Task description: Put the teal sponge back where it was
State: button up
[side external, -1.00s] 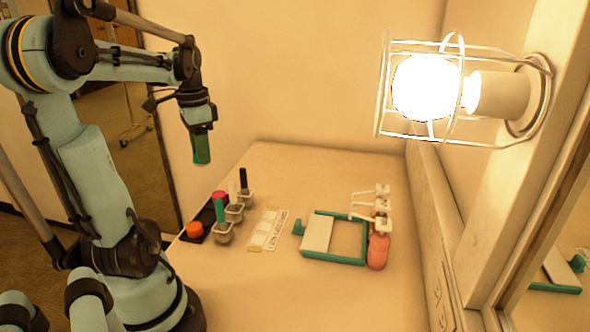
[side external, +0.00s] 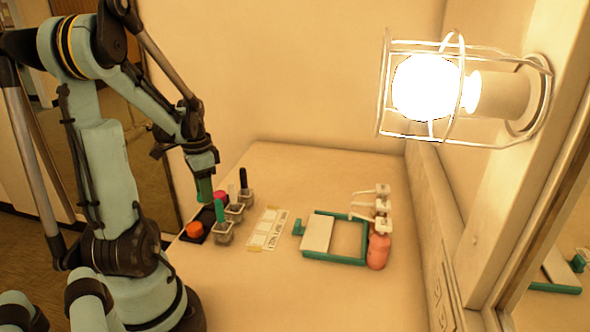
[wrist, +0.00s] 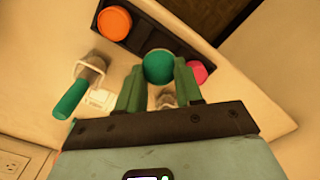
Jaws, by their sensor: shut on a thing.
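My gripper (side external: 204,192) points down above the dark tray (side external: 207,217) at the table's left side. In the wrist view its green fingers (wrist: 159,88) are shut on the round teal sponge (wrist: 159,66). In the side view I cannot separate the sponge from the green fingers. The tray also shows in the wrist view (wrist: 140,42), with an orange round sponge (wrist: 115,24) at one end and a pink one (wrist: 198,72) toward the other. The teal sponge appears between these two in that view. The side view shows the orange sponge (side external: 193,230) and pink sponge (side external: 220,195) too.
Several small clear holders with upright handles, one green (side external: 220,211) and one black (side external: 243,182), stand close right of the tray. A printed card (side external: 268,230), a teal frame (side external: 334,259) and a pink bottle (side external: 378,251) lie farther right. The table's front is clear.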

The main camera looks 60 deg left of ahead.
jog(key=shift+f, duration=2.2)
jog(key=o, duration=0.9)
jog(key=shift+o, duration=0.2)
notch_tip(320, 180, up, 12)
jog(key=w+d+t, duration=0.2)
jog(key=w+d, duration=0.1)
jog(key=d, duration=0.6)
jog(key=w+d+t, duration=0.2)
jog(key=w+d, duration=0.2)
jog(key=d, duration=0.5)
jog(key=w+d+t, duration=0.3)
jog(key=w+d, duration=0.1)
jog(key=d, duration=0.5)
jog(key=shift+r, duration=0.15)
jog(key=shift+w, duration=0.1)
